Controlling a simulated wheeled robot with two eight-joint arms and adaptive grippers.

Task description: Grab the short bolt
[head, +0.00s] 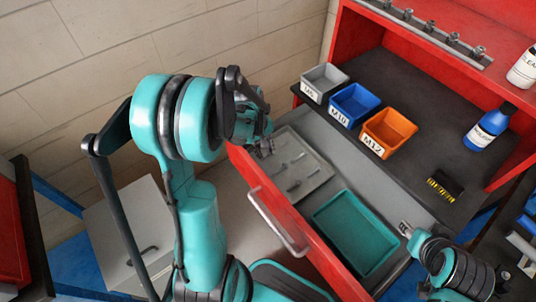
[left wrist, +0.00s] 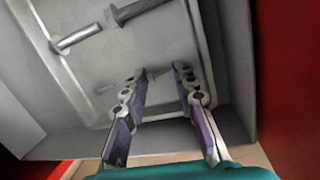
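A grey tray (head: 322,180) in the open red drawer holds several metal bolts. In the left wrist view, a bolt with a wide head (left wrist: 138,10) and another bolt (left wrist: 76,38) lie at the top left of the tray (left wrist: 215,60). Smaller grey shapes near the fingertips are too blurred to name, so I cannot tell which is the short bolt. My left gripper (head: 266,147) is over the tray's near left end. Its fingers (left wrist: 159,74) are apart, with no bolt clearly held. My right gripper (head: 405,229) is by the drawer's right side.
A teal tray (head: 325,216) lies empty beside the grey one. The drawer handle (head: 277,222) faces me. Grey (head: 324,80), blue (head: 354,103) and orange (head: 388,131) bins stand on the bench, with a blue bottle (head: 488,127) and a brush (head: 445,186) to their right.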

